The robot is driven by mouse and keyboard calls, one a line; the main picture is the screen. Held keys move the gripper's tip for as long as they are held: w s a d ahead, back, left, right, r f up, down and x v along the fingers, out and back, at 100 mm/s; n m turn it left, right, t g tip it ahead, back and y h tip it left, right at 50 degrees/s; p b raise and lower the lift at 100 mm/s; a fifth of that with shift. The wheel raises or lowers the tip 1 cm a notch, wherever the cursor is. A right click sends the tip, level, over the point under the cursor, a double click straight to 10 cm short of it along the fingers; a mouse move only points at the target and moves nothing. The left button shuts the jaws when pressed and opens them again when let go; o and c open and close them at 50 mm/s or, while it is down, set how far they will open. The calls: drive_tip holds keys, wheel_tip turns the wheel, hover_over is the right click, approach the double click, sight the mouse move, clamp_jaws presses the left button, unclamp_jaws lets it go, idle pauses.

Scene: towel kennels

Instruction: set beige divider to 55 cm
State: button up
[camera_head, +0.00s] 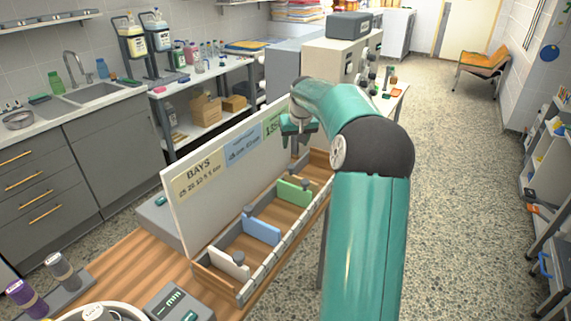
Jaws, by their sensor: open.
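A long wooden tray (211,282) holds several upright dividers with dark knobs. The nearest divider is pale cream (229,263), then come a blue divider (262,230) and a green divider (292,194). A tan piece (304,179) shows just beyond the green one, mostly hidden. I cannot tell for certain whether the cream or the tan one is the beige divider. A marked strip (283,247) runs along the tray's near long edge; its figures are too small to read. My gripper (299,134) is open and empty above the tray's far end, apart from the dividers, partly hidden by my arm.
A white panel with a yellow BAYS card (197,175), a blue card (242,145) and a green card (274,122) stands behind the tray. A display box marked mm (178,304) and capped jars (62,270) stand at the front left.

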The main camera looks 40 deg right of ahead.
sight(291, 166)
drive_tip(key=x, duration=1.3)
drive_tip(key=shift+d+f, duration=0.1)
drive_tip(key=shift+c, duration=0.2)
clamp_jaws()
